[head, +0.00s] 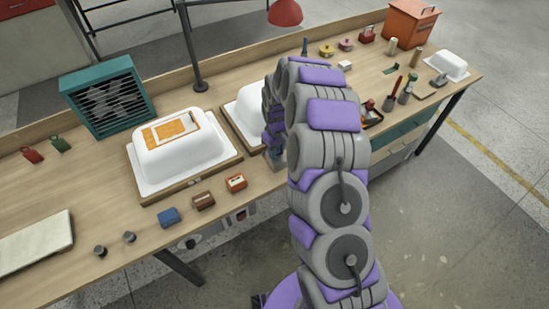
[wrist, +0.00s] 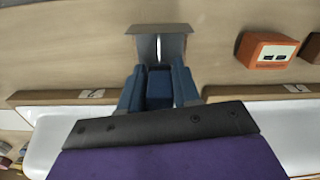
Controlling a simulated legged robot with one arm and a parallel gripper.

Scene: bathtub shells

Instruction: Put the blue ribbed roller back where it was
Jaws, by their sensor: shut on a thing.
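My gripper (wrist: 158,85) shows in the wrist view with its two dark blue fingers closed around a dark blue piece (wrist: 160,92). I take this piece for the blue ribbed roller; its ribs cannot be made out. A grey flat piece (wrist: 142,46) with a pale upright slit shows just beyond the fingertips; I cannot tell whether it is joined to the held piece. In the head view my gripper (head: 275,156) is low over the bench's front edge, beside the second tub shell, and largely hidden by my arm.
A white tub shell (head: 180,155) with an orange sheet sits on a wooden board. A second shell (head: 246,110) is partly behind my arm. A red block (head: 236,182), a brown block (head: 203,200) and a blue block (head: 168,217) line the front edge. A lamp post (head: 190,50) stands behind.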

